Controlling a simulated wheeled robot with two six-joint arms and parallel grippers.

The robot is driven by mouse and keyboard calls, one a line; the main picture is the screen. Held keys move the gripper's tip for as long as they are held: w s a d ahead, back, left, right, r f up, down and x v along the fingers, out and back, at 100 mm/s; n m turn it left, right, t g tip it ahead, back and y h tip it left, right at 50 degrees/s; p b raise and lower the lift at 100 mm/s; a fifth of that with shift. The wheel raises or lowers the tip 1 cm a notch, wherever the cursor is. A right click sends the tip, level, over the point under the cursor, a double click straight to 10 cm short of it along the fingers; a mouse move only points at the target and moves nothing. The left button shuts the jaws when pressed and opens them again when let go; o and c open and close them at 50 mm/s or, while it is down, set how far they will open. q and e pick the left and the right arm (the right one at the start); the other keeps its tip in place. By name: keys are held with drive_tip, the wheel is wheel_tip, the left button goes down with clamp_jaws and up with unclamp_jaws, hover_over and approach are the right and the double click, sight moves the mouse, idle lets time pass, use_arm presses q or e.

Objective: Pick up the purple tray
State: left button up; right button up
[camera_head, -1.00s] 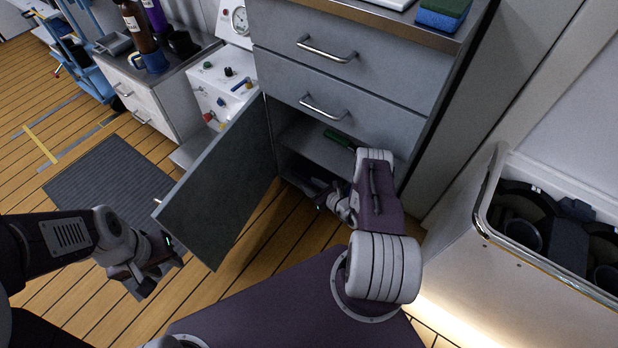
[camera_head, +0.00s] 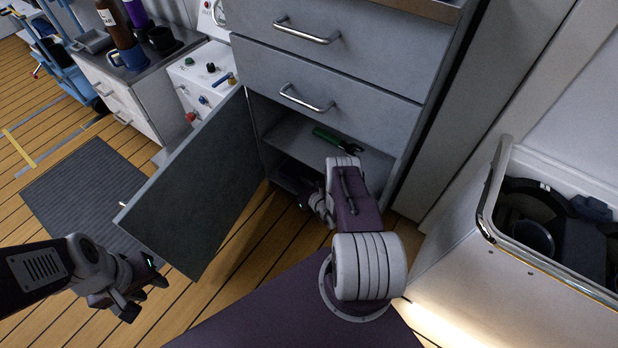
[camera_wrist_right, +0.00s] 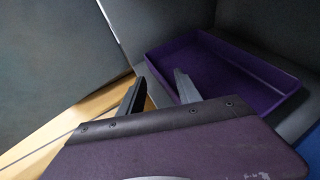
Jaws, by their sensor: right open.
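The purple tray (camera_wrist_right: 225,70) is a shallow rectangular tray with raised walls, lying inside the grey cabinet's lower part in the right wrist view. In the head view I cannot make it out in the dark compartment. My right gripper (camera_wrist_right: 161,82) is open and empty, with its fingers pointing toward the tray's near left edge. I cannot tell whether a finger touches it. In the head view the right arm reaches to the open cabinet's lower opening, and its gripper is mostly in shadow. My left gripper (camera_head: 138,293) hangs over the floor at the lower left.
The cabinet door (camera_head: 198,192) stands open to the left of my right arm. A shelf above the lower compartment holds a green-handled tool (camera_head: 335,139). Drawers (camera_head: 325,90) are above. A white bin (camera_head: 470,225) stands at right. The wooden floor near a dark mat (camera_head: 85,195) is clear.

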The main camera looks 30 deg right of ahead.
sight(295, 181)
drive_tip(key=b+x, duration=0.1)
drive_tip(key=x, duration=0.2)
drive_tip(key=shift+f+b, duration=0.35)
drive_tip(key=shift+f, duration=0.1)
drive_tip(key=shift+w+r, duration=0.1)
drive_tip(key=shift+w, duration=0.15)
use_arm(q)
wheel_tip(295, 181, down, 3)
drive_tip(key=shift+r, duration=0.1)
use_arm(e)
drive_tip(key=shift+r, duration=0.1)
clamp_jaws()
drive_tip(key=shift+s+a, duration=0.1)
drive_tip(key=shift+s, duration=0.05)
